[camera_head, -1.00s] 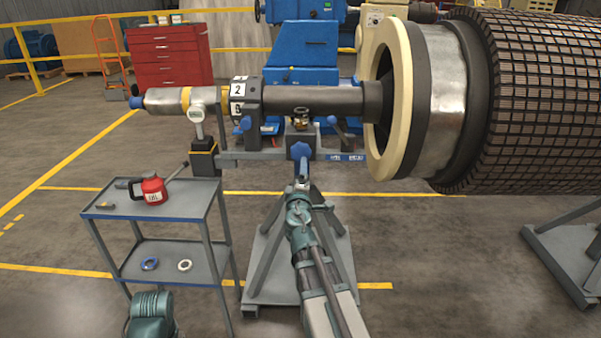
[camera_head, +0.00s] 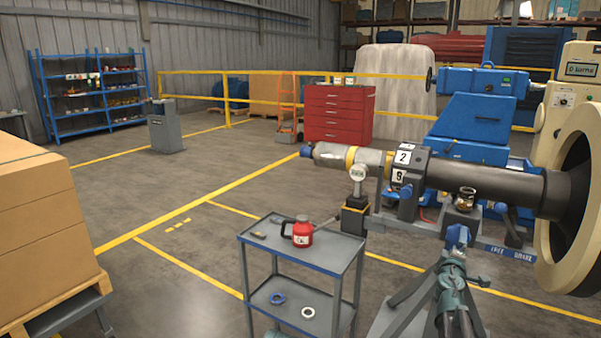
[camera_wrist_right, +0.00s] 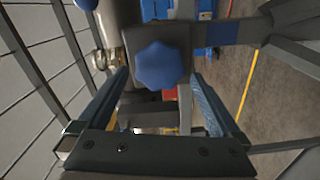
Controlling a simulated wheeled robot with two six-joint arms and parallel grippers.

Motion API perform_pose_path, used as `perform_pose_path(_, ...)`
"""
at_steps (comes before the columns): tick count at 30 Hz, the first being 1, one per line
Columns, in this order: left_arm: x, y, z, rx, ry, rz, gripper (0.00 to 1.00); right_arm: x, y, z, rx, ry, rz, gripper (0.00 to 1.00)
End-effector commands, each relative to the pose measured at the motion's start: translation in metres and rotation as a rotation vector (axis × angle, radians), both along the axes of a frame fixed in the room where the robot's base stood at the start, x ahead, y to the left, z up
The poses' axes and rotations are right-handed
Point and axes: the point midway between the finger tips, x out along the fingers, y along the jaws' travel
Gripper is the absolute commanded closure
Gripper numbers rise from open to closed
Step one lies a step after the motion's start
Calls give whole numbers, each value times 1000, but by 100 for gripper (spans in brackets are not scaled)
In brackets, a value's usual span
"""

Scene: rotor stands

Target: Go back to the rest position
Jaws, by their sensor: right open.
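My right gripper (camera_head: 455,258) shows small at the lower right of the head view, just under a blue star-shaped knob (camera_head: 457,237) on the rotor stand. In the right wrist view its two fingers (camera_wrist_right: 160,82) are spread apart. The blue knob (camera_wrist_right: 163,66) appears between and beyond the fingertips. The fingers do not close on it; I cannot tell whether they touch it. My right arm comes up from the bottom edge. My left gripper is not in view.
A grey cart (camera_head: 335,252) with a red oil can (camera_head: 300,232) stands left of the rotor stand. The rotor shaft (camera_head: 480,178) and cream ring (camera_head: 548,250) are at right. Stacked boxes (camera_head: 40,225) stand at far left. The floor (camera_head: 180,240) between boxes and cart is clear.

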Motion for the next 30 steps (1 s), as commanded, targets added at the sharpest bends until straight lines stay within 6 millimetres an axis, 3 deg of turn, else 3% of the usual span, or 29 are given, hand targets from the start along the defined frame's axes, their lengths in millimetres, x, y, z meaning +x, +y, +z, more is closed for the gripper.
perform_pose_path(1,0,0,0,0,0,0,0,13,-7,0,0,0,-1,0)
perform_pose_path(6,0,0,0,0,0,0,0,33,-20,0,0,0,-1,0)
perform_pose_path(12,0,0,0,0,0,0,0,39,-24,0,0,0,-1,0)
perform_pose_path(23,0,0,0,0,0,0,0,32,-20,0,0,0,0,0)
perform_pose_path(30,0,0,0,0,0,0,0,-2,1,0,0,0,1,0)
